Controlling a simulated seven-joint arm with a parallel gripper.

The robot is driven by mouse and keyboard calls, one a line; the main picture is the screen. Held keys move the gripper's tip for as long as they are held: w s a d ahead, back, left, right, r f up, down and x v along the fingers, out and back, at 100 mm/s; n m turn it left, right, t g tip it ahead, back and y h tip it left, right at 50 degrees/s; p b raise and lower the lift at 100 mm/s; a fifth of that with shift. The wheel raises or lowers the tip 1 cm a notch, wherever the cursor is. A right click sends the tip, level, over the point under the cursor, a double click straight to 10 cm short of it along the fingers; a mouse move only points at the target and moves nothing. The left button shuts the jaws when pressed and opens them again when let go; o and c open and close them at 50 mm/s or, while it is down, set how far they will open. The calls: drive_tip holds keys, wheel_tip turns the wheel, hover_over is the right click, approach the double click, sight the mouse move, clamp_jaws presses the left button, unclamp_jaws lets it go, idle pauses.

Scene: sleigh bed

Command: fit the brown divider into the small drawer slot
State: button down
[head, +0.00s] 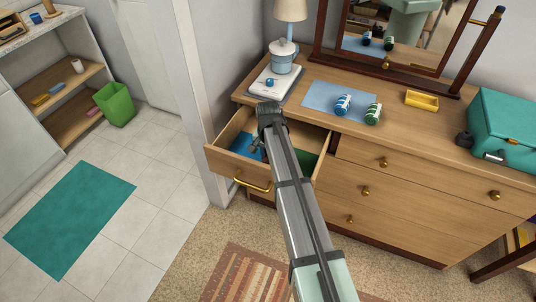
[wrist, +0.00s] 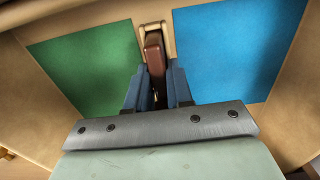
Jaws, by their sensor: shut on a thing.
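The small drawer (head: 222,158) stands pulled out at the left of the wooden dresser. My gripper (wrist: 155,88) is inside it, pointing down, with its blue fingers shut on the brown divider (wrist: 154,50). The divider shows in the wrist view between the fingers, its far end at a tan slot (wrist: 151,28) on the drawer wall. I cannot tell how deep it sits in the slot. A green panel (wrist: 88,65) and a blue panel (wrist: 237,45) line the drawer floor on either side. In the head view my arm hides the divider.
The drawer's brass handle (head: 252,184) faces front. The floor left of the drawer is open.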

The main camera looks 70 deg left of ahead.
drive_tip(key=c, duration=0.9)
unclamp_jaws()
wheel_tip(320, 180, up, 14)
drive_tip(key=shift+f, duration=0.1)
idle(0.3)
